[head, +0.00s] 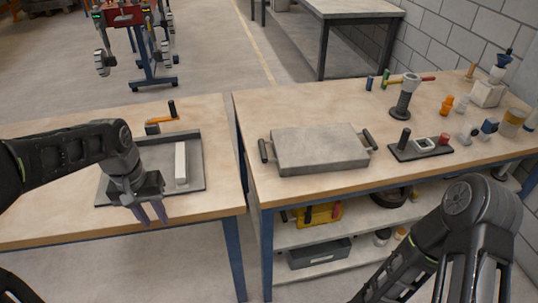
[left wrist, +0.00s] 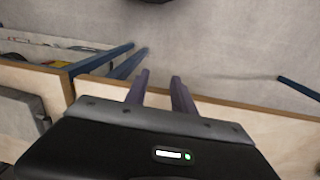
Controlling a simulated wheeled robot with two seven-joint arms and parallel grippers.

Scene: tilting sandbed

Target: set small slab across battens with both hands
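A flat grey slab (head: 320,148) lies on the right-hand table, with a dark handle at its left end and another at its right. A dark shallow tray (head: 196,186) sits on the left-hand table. One pale batten (head: 181,163) lies lengthwise in it; my left arm hides part of the tray, so I cannot tell if another batten lies there. My left gripper (head: 152,213) is over the tray's front edge, left of the batten, fingers pointing down. Its purple fingers stand apart and empty in the left wrist view (left wrist: 160,88). My right arm shows at lower right, but its fingers do not.
A narrow gap separates the left-hand table (head: 60,225) from the right-hand table (head: 260,115). A dark holder (head: 420,149) stands right of the slab. A black stand (head: 404,100) and a hammer are behind it. An orange-handled tool (head: 162,121) lies behind the tray.

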